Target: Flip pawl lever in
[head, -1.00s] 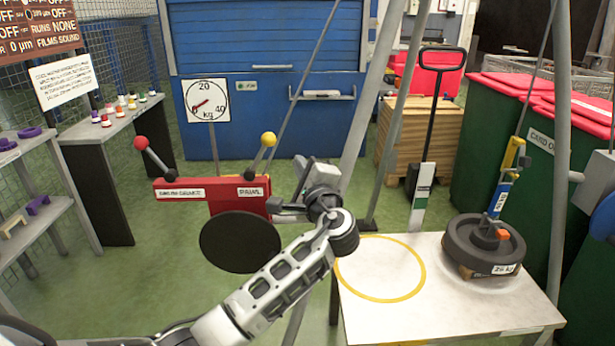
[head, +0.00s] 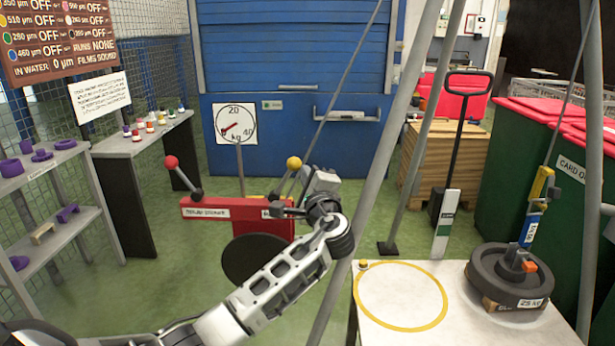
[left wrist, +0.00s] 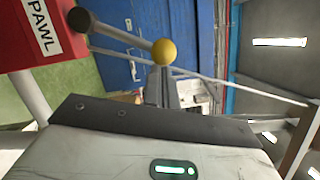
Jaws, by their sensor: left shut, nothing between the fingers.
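The pawl lever is a dark rod with a yellow ball (head: 293,163) on its end, on the right of a red box (head: 235,208). It leans up and to the right. The box's PAWL label is partly covered by my arm in the head view, but reads clearly in the left wrist view (left wrist: 42,28). My left gripper (head: 309,172) is shut and empty, just right of the ball. In the left wrist view its fingers (left wrist: 161,82) point at the yellow ball (left wrist: 164,52); I cannot tell whether they touch. My right gripper is out of view.
A second lever with a red ball (head: 171,162) stands on the box's left. A dark disc (head: 250,258) sits below the box. Sloping grey poles (head: 370,170) rise close right of my gripper. A table (head: 378,325) with a black weight (head: 508,272) stands at right.

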